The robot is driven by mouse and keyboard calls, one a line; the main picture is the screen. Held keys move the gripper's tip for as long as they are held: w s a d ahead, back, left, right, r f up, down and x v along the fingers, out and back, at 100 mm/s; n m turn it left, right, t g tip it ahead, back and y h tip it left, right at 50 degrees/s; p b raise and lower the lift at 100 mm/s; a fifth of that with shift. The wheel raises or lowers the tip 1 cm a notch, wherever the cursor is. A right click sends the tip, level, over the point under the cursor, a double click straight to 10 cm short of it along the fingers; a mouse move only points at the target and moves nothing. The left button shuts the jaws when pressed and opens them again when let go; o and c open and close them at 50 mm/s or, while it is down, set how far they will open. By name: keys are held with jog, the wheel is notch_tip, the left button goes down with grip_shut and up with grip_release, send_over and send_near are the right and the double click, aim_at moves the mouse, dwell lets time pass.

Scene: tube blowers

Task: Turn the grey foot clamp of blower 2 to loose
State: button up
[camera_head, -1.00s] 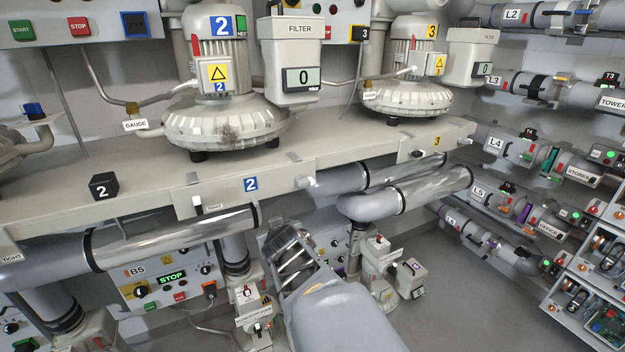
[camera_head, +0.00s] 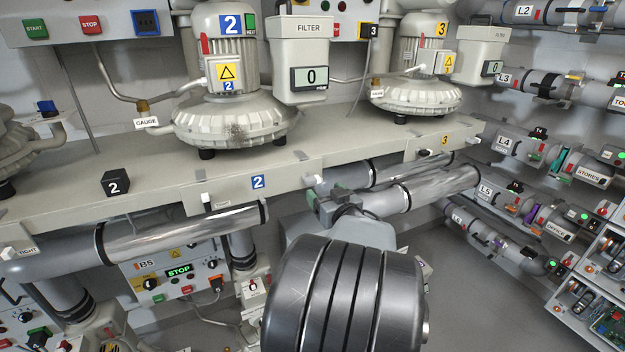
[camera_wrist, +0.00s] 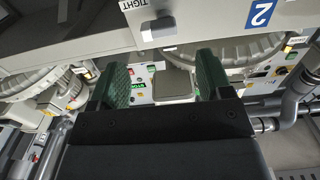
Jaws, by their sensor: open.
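Blower 2 (camera_head: 232,122) stands on the long bench, above a front plate with a blue 2 sign (camera_head: 258,182). At the plate's right end is a small pale grey clamp lever (camera_head: 314,181). In the wrist view a grey clamp lever (camera_wrist: 158,29) sits at the plate's edge beside a TIGHT label (camera_wrist: 147,3). My gripper (camera_head: 330,195) is open and empty, just below the plate's right end. Its green fingers (camera_wrist: 165,68) stand apart, and the lever shows beyond and between them, not touched. My arm hides the space beneath.
A second pale lever (camera_head: 207,200) stands at the plate's left end, its label too small to read. Shiny pipes (camera_head: 180,231) run under the bench on both sides of my gripper. Grey floor is free at right.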

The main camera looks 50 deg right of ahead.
aim_at(314, 181)
jog(key=x, duration=0.8)
jog(key=shift+w+p, duration=0.1)
jog(key=shift+p, duration=0.25)
jog(key=shift+c, duration=0.4)
jog(key=c, duration=0.8)
jog(key=shift+c, duration=0.2)
